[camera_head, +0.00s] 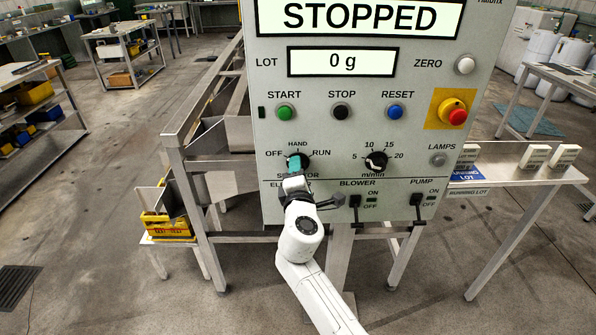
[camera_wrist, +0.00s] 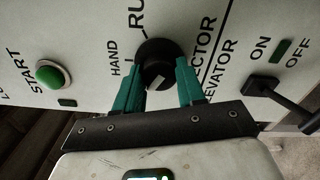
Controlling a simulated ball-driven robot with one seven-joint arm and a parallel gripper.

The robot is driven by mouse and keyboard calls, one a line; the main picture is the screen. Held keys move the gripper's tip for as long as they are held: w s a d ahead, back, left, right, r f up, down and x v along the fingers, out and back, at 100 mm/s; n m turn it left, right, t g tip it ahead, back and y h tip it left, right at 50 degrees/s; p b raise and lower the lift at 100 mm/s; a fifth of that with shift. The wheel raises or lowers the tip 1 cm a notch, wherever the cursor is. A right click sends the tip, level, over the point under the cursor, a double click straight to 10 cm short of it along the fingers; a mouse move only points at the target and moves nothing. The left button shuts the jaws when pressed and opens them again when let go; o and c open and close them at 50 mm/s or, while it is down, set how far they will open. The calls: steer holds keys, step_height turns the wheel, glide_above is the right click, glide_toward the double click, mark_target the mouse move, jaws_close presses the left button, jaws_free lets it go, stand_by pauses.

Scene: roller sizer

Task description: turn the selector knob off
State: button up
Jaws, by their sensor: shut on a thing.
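The selector knob (camera_head: 306,161) is a round black knob on the grey control panel, with OFF to its left, HAND above and RUN to its right. My gripper (camera_head: 295,163) covers its left part in the head view. In the wrist view the knob (camera_wrist: 158,50) sits between the two teal fingers of my gripper (camera_wrist: 161,72), which are shut on it. A pale mark shows on the knob between the fingers, on the side away from RUN. The OFF label is hidden in the wrist view, and I cannot tell the exact setting.
The speed knob (camera_head: 376,160) is to the right, and START (camera_head: 285,112), STOP (camera_head: 341,111) and RESET (camera_head: 395,112) buttons are above. The blower switch (camera_head: 355,201) is close to my wrist's right. A red emergency button (camera_head: 455,112) is farther right. The display (camera_head: 360,17) reads STOPPED.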

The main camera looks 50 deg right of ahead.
steer(key=shift+f, duration=0.15)
steer(key=o, duration=1)
steer(key=shift+o, duration=0.2)
steer(key=b+v, duration=0.1)
steer(key=v, duration=1)
steer(key=shift+w, duration=0.1)
